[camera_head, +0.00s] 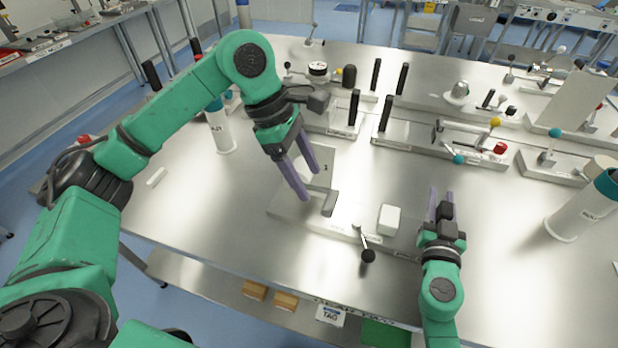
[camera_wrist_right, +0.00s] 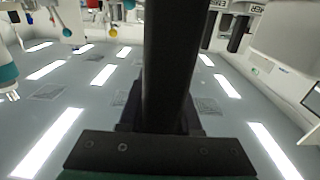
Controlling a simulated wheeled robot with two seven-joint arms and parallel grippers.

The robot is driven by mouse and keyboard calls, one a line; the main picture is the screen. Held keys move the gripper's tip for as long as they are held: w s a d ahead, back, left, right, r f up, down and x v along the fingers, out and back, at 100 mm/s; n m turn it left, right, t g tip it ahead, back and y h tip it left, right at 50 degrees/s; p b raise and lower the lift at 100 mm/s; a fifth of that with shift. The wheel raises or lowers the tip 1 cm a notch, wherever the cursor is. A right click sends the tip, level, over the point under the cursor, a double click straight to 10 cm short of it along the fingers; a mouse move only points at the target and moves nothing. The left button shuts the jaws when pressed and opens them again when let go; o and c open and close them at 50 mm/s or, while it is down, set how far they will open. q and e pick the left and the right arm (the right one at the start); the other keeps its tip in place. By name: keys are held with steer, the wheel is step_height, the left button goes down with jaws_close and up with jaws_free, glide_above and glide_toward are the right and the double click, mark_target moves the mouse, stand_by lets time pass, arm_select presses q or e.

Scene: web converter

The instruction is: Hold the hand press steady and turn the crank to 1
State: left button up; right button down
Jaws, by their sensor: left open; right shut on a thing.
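The hand press looks to be the low metal unit at the table's front, with a pale base (camera_head: 315,222), an upright plate marked 1 and a white block (camera_head: 389,219). Its crank (camera_head: 364,241) has a short lever ending in a black knob, pointing toward the front edge. My left gripper (camera_head: 305,183) is open above the base's left part, its fingers pointing down, apart from the crank. My right gripper (camera_head: 440,205) is shut on a black upright handle at the unit's right end. In the right wrist view the dark handle (camera_wrist_right: 172,60) fills the middle; its lower end is hidden.
Similar units with black handles (camera_head: 354,107) and coloured knobs stand behind. A white canister (camera_head: 219,130) stands at the left and another (camera_head: 575,215) at the right. Wooden blocks (camera_head: 286,301) lie on a lower shelf. The table's left front is mostly clear.

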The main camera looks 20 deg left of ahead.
arm_select(q)
steer(key=shift+a+r+n, duration=0.2)
steer(key=shift+a+n, duration=0.05)
steer(key=shift+n, duration=0.45)
steer(key=c, duration=0.5)
steer(key=n, duration=0.1)
steer(key=a+r+n, duration=0.1)
steer(key=shift+n+h, duration=0.3)
jaws_close()
steer(key=a+r+n+h, duration=0.2)
steer(key=a+r+n, duration=0.3)
steer(key=n, duration=0.9)
glide_toward(326, 203)
steer(key=shift+h, duration=0.3)
steer(key=x, duration=0.6)
steer(key=shift+f, duration=0.3)
steer(key=shift+d+f, duration=0.1)
steer(key=shift+f, duration=0.1)
steer(key=shift+d+f, duration=0.4)
steer(key=shift+f, duration=0.2)
